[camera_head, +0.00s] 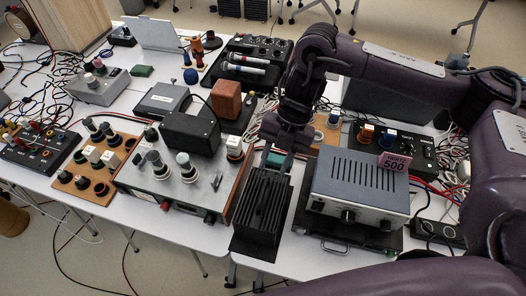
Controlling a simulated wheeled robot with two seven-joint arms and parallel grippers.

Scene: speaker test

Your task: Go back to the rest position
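My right gripper (279,163) hangs down from the purple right arm, which comes in from the right. Its dark fingers look apart, with a teal patch showing between them, and nothing is clearly held. The fingertips are close to the back top edge of a black finned box (262,212); whether they touch it I cannot tell. A grey slotted box (358,182) with knobs stands to the right of the gripper, with a pink "HERTZ 500" tag (397,162) near its top right corner. My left gripper is not in view.
White tables (165,216) are crowded with devices and loose cables. A knobbed metal unit (175,182) and a brown block (226,99) stand left of the gripper. A black control box (410,146) is behind the grey box. Open floor shows in front of the tables.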

